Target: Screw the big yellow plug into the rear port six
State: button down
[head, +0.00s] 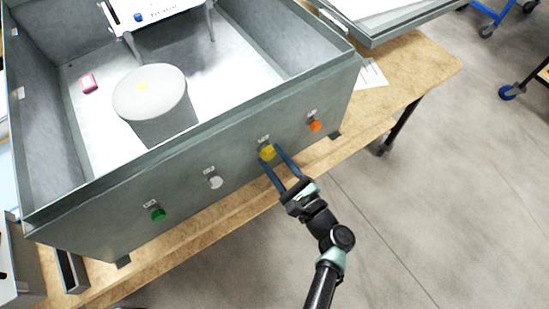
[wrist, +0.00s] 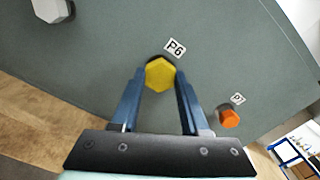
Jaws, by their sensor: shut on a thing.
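The big yellow plug (wrist: 160,75) is hexagonal and sits at the port labelled P6 (wrist: 175,47) on the grey case wall. In the head view the yellow plug (head: 267,152) shows on the outer wall of the case. My gripper (head: 274,158) reaches it from the front, with its two blue fingers shut on the plug's sides. In the wrist view my gripper (wrist: 160,82) has one finger on each side of the yellow head. The port's hole is hidden behind the plug, so how deep the plug sits cannot be told.
An orange plug (head: 315,126) at P7 (wrist: 238,98) is to the right. A white plug (head: 215,182) and a green plug (head: 158,215) are to the left. The open grey case (head: 110,235) stands on a wooden table (head: 425,65). The floor in front is clear.

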jog(key=m+p, duration=0.2)
jog(key=m, duration=0.1)
jog(key=shift+r, duration=0.3)
jog(key=m+p, duration=0.2)
jog(key=m, duration=0.3)
jog(key=m+p, duration=0.1)
jog(key=m, duration=0.2)
jog(key=shift+f+p, duration=0.1)
jog(key=shift+p, duration=0.25)
jog(key=m+p, duration=0.1)
jog(key=m, duration=0.4)
jog(key=shift+w, duration=0.1)
jog(key=m+p, duration=0.1)
jog(key=m, duration=0.2)
jog(key=shift+f, duration=0.1)
jog(key=shift+f+m, duration=0.15)
jog(key=shift+m, duration=0.35)
jog(key=m, duration=0.4)
jog(key=shift+m+p, duration=0.3)
jog(key=shift+m, duration=0.8)
